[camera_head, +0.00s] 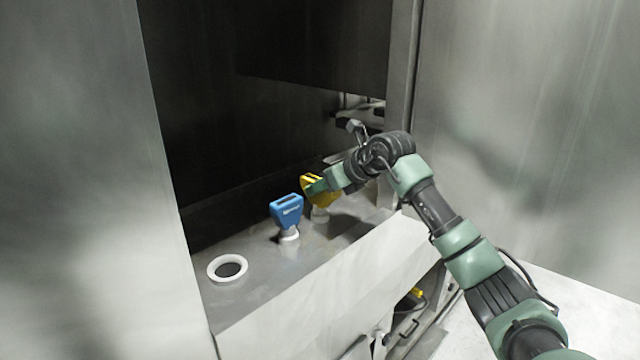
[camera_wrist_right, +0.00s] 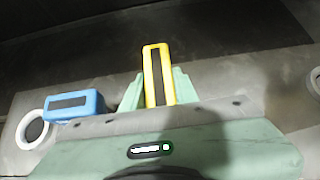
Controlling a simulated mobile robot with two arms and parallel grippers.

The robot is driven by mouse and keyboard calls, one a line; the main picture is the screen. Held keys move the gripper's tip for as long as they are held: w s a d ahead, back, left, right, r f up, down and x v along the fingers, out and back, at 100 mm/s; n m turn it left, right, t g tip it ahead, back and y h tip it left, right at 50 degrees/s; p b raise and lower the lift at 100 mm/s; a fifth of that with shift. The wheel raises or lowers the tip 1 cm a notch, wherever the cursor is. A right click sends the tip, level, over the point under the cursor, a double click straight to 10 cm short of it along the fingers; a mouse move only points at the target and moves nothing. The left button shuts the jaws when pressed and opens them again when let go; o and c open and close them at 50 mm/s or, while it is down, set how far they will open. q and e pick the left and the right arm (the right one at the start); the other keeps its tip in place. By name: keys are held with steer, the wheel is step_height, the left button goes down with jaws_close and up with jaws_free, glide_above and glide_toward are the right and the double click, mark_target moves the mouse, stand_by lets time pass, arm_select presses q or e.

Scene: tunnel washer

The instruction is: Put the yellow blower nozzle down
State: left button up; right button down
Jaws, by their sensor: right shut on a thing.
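The yellow blower nozzle (camera_head: 322,190) is upright on the right part of the grey metal ledge, over a pale round base. My right gripper (camera_head: 318,188) is shut on it from the right. In the right wrist view the yellow nozzle (camera_wrist_right: 157,75) stands between the two green fingers of the gripper (camera_wrist_right: 155,92). Whether the nozzle is fully seated on its base is hard to tell. My left gripper is not in view.
A blue nozzle (camera_head: 287,212) stands on a white base left of the yellow one. An empty white ring (camera_head: 227,268) is further left on the ledge (camera_head: 255,297). Metal walls (camera_head: 520,110) rise on both sides, and a dark opening (camera_head: 230,110) lies behind.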

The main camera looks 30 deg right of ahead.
steer(key=shift+f, duration=0.1)
steer(key=c, duration=1.1)
jaws_free()
steer(key=shift+s+r, duration=0.1)
steer(key=shift+r, duration=0.1)
steer(key=b+v, duration=0.3)
steer(key=v, duration=0.9)
steer(key=shift+b, duration=0.35)
